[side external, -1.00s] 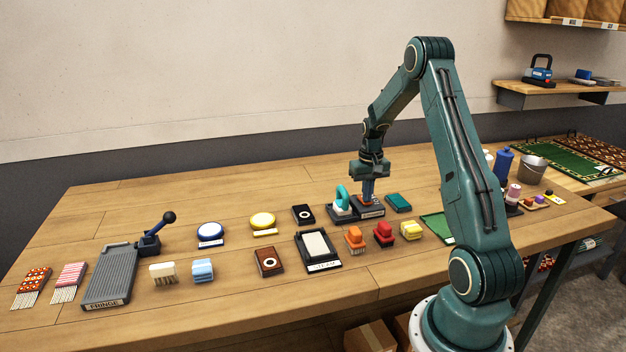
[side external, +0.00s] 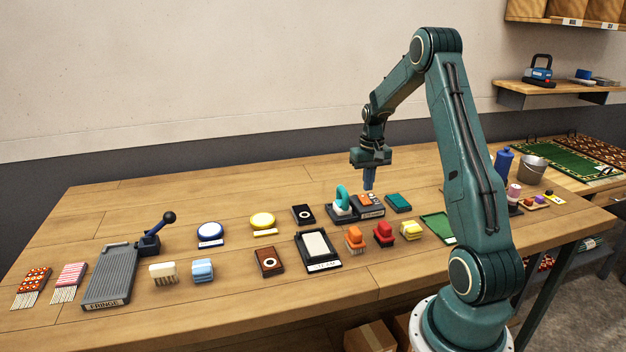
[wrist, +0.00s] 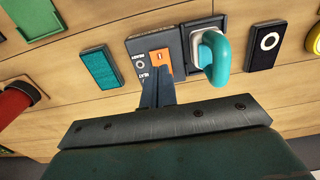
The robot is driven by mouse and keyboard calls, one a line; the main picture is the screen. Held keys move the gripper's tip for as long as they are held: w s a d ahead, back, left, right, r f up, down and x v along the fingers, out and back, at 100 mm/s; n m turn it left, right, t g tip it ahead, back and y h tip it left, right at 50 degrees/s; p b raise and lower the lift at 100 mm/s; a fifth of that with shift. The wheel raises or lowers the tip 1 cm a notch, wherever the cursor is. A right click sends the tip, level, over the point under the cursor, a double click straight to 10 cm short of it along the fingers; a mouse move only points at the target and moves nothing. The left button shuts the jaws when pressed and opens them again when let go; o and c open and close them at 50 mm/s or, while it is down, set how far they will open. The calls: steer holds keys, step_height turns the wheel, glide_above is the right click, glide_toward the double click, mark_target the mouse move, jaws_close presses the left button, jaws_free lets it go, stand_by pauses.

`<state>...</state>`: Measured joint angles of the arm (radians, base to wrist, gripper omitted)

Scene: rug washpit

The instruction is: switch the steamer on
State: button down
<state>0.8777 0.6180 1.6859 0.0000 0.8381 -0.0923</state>
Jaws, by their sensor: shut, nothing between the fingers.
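The steamer's dark base box (side external: 371,212) stands on the bench, with a labelled front and an orange switch (side external: 365,198) on top. A teal-handled steamer head (side external: 342,203) sits on a dark stand beside it. In the wrist view the orange switch (wrist: 160,60) shows a white bar mark. Small white lettering and a round mark are on the dark box (wrist: 139,47). In the wrist view the fingers (wrist: 157,85) partly hide the box. Which way the switch is tilted I cannot tell.
A black framed tray (side external: 318,249) lies nearer the front edge.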

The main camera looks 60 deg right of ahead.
mark_target(365, 203)
steer(key=shift+r, duration=1.55)
steer(key=a+r+n+t+h, duration=0.1)
steer(key=a+r+n, duration=0.1)
steer(key=a+r, duration=0.7)
steer(key=a+r+n+t, duration=0.15)
steer(key=a+r, duration=0.35)
steer(key=a, duration=0.8)
steer(key=s+a+r+n+t, duration=0.1)
steer(key=s+a+n, duration=0.1)
steer(key=s+a, duration=0.4)
steer(key=s+a+r+n+t+y, duration=0.1)
steer(key=s+a+n+t, duration=0.1)
steer(key=s+a, duration=0.5)
steer(key=a+n, duration=0.1)
steer(key=a, duration=0.1)
steer(key=shift+s+a, duration=0.2)
steer(key=shift+a, duration=0.1)
